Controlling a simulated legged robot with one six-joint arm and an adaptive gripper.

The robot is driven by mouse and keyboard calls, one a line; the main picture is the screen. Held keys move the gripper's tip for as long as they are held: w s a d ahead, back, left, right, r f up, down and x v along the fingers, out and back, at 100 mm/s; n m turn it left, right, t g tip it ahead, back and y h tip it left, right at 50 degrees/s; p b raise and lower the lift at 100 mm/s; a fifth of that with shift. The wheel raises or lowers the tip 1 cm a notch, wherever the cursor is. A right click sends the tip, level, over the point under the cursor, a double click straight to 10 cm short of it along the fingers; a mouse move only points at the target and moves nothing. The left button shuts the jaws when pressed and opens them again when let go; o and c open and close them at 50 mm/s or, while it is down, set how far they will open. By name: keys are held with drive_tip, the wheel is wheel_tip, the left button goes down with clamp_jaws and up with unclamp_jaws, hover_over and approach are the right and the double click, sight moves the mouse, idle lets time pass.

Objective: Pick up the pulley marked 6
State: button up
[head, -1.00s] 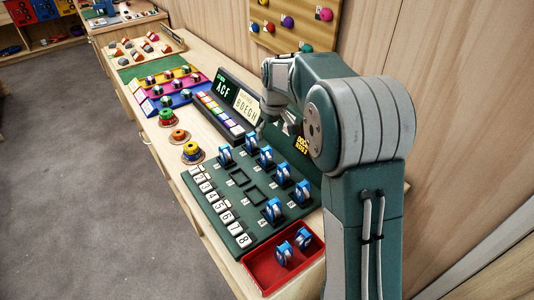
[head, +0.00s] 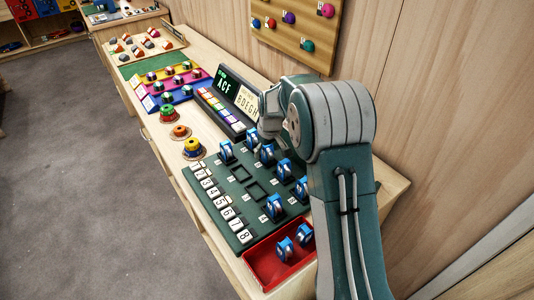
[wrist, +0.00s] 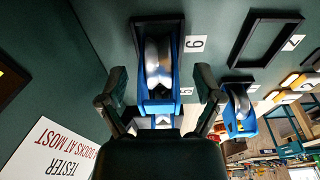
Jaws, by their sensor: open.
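The pulley with the label 6 beside its dock (wrist: 158,62) is blue with a silver wheel and stands in a black-framed dock. It also shows in the back row of the green board in the head view (head: 267,154). My gripper (wrist: 160,98) is open, with one finger on each side of the pulley's near end in the wrist view. No finger clearly touches it. In the head view my gripper (head: 266,136) is just above and behind this pulley, its fingers partly hidden.
A second blue pulley (wrist: 238,112) stands close to the right finger in the wrist view. An empty dock frame (wrist: 264,40) lies beside it. Other blue pulleys stand on the green board (head: 232,187). A red tray (head: 264,268) holds two more. The tester (head: 228,95) stands behind.

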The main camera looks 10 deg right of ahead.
clamp_jaws()
drive_tip(key=shift+r, duration=0.15)
drive_tip(key=shift+r, duration=0.3)
wheel_tip(320, 180, up, 2)
drive_tip(key=shift+r, duration=0.15)
drive_tip(key=s+r, duration=1)
drive_tip(key=s, duration=0.4)
drive_tip(key=shift+s, duration=0.15)
